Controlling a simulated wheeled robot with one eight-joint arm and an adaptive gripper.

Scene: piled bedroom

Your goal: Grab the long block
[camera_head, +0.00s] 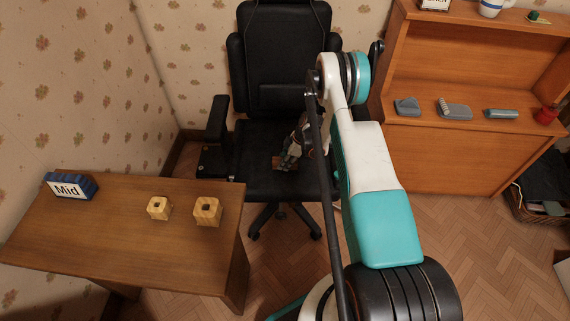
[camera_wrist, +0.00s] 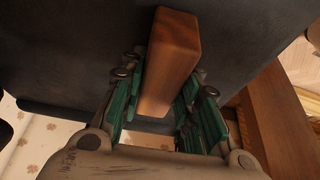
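The long block, a reddish-brown wooden bar, shows in the wrist view (camera_wrist: 170,62) between the two green-padded fingers of my gripper (camera_wrist: 160,95). In the head view my gripper (camera_head: 290,155) hangs low over the black chair's seat, and the block is mostly hidden there by the gripper. I cannot tell whether the block touches the seat.
The black office chair (camera_head: 262,185) has armrests and a tall back around the gripper. A wooden desk (camera_head: 450,150) with small items stands at right.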

